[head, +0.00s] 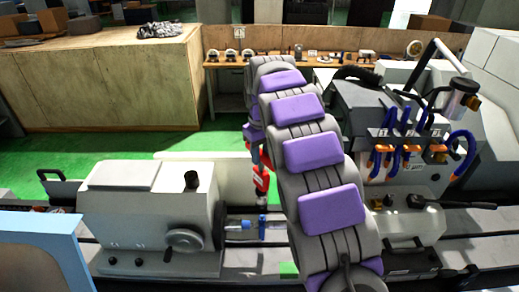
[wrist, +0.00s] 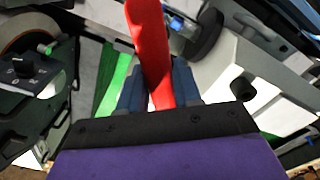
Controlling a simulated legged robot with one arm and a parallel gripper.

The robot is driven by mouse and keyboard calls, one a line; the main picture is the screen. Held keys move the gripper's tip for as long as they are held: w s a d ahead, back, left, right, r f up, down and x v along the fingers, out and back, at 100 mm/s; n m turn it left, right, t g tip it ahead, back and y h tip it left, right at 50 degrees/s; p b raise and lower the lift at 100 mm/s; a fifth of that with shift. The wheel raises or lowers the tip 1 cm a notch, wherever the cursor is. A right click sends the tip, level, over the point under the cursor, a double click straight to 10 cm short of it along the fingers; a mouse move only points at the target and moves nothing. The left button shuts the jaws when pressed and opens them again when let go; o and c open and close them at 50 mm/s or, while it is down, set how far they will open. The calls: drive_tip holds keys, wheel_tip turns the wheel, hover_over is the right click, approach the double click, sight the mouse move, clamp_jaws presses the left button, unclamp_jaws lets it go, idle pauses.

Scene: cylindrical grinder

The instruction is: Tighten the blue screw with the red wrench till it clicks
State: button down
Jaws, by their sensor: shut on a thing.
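The red wrench (wrist: 150,40) is gripped between the blue fingers of my gripper (wrist: 160,88) in the wrist view and runs up past the top edge. In the head view part of the red wrench (head: 261,180) shows beside my arm, which hides the rest. Two blue pieces lie low beside the grey tailstock: one on its spindle (head: 240,225) and one just right of it (head: 262,228). I cannot tell which is the blue screw. A blue piece (wrist: 177,24) also shows right of the wrench in the wrist view. Contact between wrench and screw cannot be seen.
The grey tailstock block (head: 150,208) with its handwheel (head: 186,240) stands left of my arm. A machine head with blue and orange hoses (head: 400,150) stands to the right. A wooden cabinet (head: 110,80) and a long bench (head: 300,64) are behind. Green floor (head: 110,148) lies between.

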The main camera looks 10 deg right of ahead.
sight(262, 170)
drive_tip(key=shift+s+d, duration=0.15)
drive_tip(key=shift+d, duration=0.1)
drive_tip(key=shift+a+f+b, duration=0.1)
drive_tip(key=shift+f+b, duration=1.2)
drive_tip(key=shift+f, duration=1.4)
drive_tip(key=shift+f+b, duration=0.8)
drive_tip(key=shift+f, duration=1.05)
drive_tip(key=shift+s+f+m, duration=0.1)
drive_tip(key=shift+f+m, duration=0.1)
drive_tip(key=shift+m, duration=1)
